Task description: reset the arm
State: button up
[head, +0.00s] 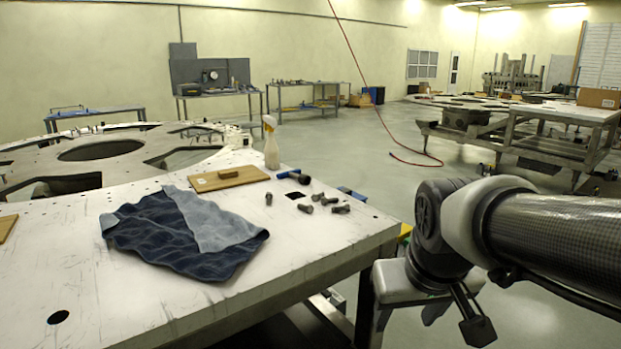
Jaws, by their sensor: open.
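My arm reaches in from the right edge of the head view. My gripper (458,312) hangs at its end, pointing down, with its dark fingers apart and nothing visible between them. It is off the right side of the white table (330,232), clear of the tabletop and of everything on it. Part of the gripper is hidden behind my wrist.
On the table are a denim cloth (190,232), a wooden board (228,178), a spray bottle (271,146), a blue-handled tool (289,173) and several dark bolts (341,209). A red hose (385,115) hangs behind. A workbench frame (530,150) stands at the back right, with open floor before it.

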jog(key=s+r, duration=0.2)
jog(key=s, duration=0.5)
notch_tip(320, 180, up, 21)
jog(key=s+p, duration=0.1)
jog(key=p, duration=2)
jog(key=shift+a+m+t, duration=0.3)
jog(key=shift+m+t, duration=0.1)
